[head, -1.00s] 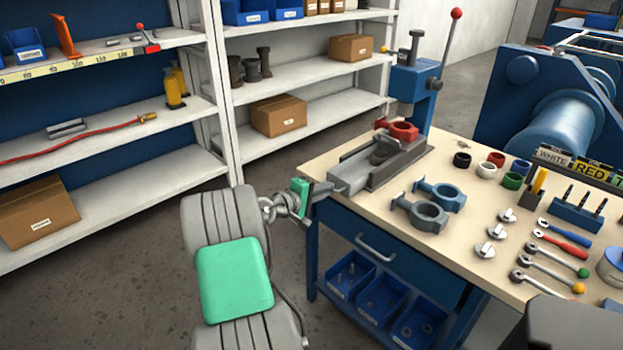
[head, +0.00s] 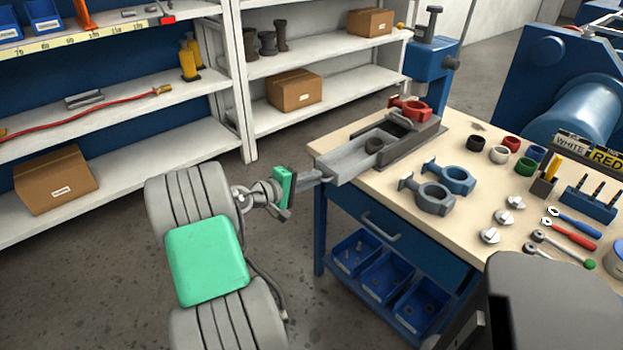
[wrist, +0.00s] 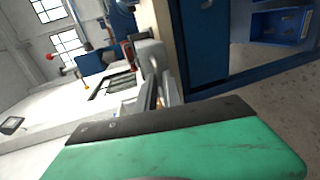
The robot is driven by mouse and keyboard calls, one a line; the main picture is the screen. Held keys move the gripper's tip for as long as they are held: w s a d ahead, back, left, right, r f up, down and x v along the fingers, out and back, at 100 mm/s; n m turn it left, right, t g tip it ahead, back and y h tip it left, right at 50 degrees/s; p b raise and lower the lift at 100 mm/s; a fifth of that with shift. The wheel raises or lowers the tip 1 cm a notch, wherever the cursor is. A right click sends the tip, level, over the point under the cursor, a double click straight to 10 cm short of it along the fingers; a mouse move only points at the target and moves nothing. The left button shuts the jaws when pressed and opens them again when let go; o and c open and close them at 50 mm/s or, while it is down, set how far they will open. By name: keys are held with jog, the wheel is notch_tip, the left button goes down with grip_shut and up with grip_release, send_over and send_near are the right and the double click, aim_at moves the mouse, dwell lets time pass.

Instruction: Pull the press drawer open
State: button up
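The press drawer (head: 347,160) is a light grey sliding tray on the press's dark rails (head: 424,140). It reaches out to the left end of the bench, with a dark round part (head: 374,145) in it. The blue press (head: 430,70) stands behind it. My gripper (head: 312,179) is at the drawer's outer end, its fingers closed at the front of the tray. In the wrist view, the fingers (wrist: 158,92) meet a pale grey part of the drawer. The grip itself is small and partly hidden there.
The bench's blue drawer (head: 395,240) has its own handle (head: 381,228), above several blue bins (head: 385,275). Two ring-shaped valve bodies (head: 440,190) lie right of the press drawer. White shelving (head: 245,90) stands behind. Floor left of the bench is clear.

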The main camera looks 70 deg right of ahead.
jog(key=shift+o, duration=0.6)
jog(key=shift+w+a, duration=0.1)
jog(key=v, duration=0.7)
jog(key=shift+a, duration=0.3)
jog(key=shift+w, duration=0.15)
